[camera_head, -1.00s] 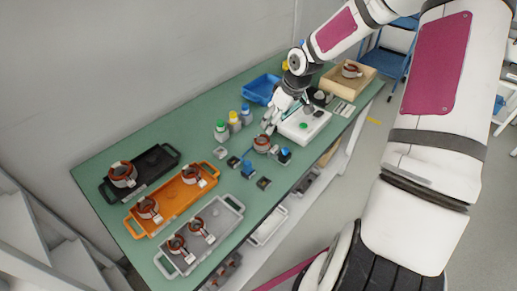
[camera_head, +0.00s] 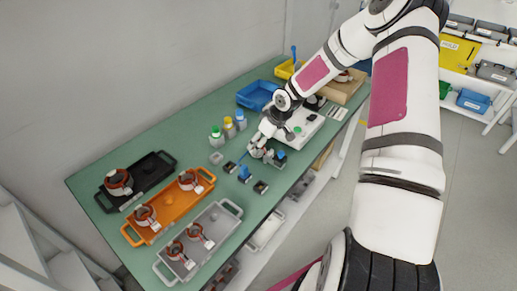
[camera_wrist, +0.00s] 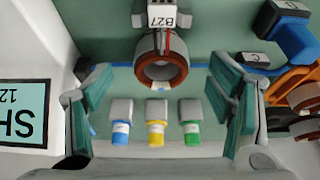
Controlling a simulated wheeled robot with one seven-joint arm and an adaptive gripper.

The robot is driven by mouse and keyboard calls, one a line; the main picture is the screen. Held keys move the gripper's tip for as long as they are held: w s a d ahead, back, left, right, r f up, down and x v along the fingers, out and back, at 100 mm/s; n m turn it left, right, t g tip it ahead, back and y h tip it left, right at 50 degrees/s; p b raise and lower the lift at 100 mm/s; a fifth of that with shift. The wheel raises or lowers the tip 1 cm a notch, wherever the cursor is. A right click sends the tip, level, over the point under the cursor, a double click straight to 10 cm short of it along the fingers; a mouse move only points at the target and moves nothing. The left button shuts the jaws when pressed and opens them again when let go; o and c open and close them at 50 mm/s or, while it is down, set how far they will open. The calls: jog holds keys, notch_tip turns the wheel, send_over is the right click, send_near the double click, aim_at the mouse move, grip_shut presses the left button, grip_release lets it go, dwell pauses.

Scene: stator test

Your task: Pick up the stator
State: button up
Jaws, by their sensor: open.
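A copper-and-grey stator ring (camera_wrist: 162,70) with a white tag marked B27 lies on the green table, centred at the top of the wrist view. My gripper (camera_wrist: 160,108) is open, with one finger at each side of the picture. The stator shows between and beyond the fingertips, and no contact is visible. In the head view my gripper (camera_head: 260,150) is low over the table and largely hides this stator. Other stators sit on the black tray (camera_head: 152,168), the orange tray (camera_head: 168,205) and the grey tray (camera_head: 215,217).
Capped bottles (camera_head: 229,128) stand left of my gripper. A blue bin (camera_head: 258,95) is behind. A white device (camera_head: 308,120) is close on the right, and its screen (camera_wrist: 22,115) shows in the wrist view. Small blue-topped parts (camera_head: 244,173) lie near the front edge.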

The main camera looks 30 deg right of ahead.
jog(key=x, duration=0.4)
jog(key=shift+a, duration=0.1)
jog(key=shift+c, duration=0.6)
jog(key=shift+w, duration=0.1)
jog(key=c, duration=1.4)
jog(key=shift+c, duration=0.2)
